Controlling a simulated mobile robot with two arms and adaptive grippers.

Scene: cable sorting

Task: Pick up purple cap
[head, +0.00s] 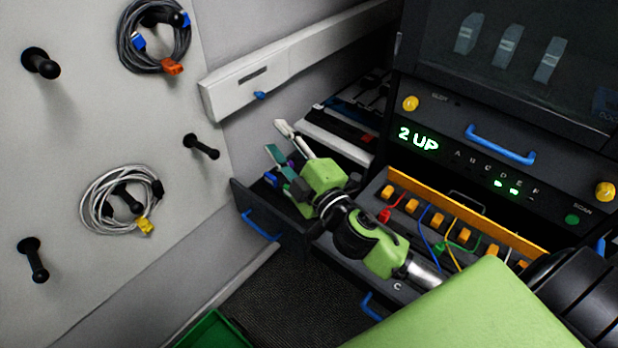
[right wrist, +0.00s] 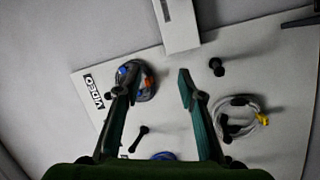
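My right gripper (head: 279,164) reaches in from the lower right over a dark drawer (head: 241,207) with a blue handle, in the head view. A small purple patch (head: 291,163), possibly the purple cap, shows beside its fingers. The gripper hides most of it, and I cannot tell whether they touch. In the right wrist view the teal fingers (right wrist: 157,88) are spread apart with nothing between them. No purple cap shows in that view. My left gripper is not in view.
A pegboard (head: 75,95) at left holds a grey cable (head: 122,50) and a white cable (head: 85,200). An open drawer with an orange strip (head: 480,230) and coloured wires lies under my right arm. A green bin (head: 213,330) stands at the bottom.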

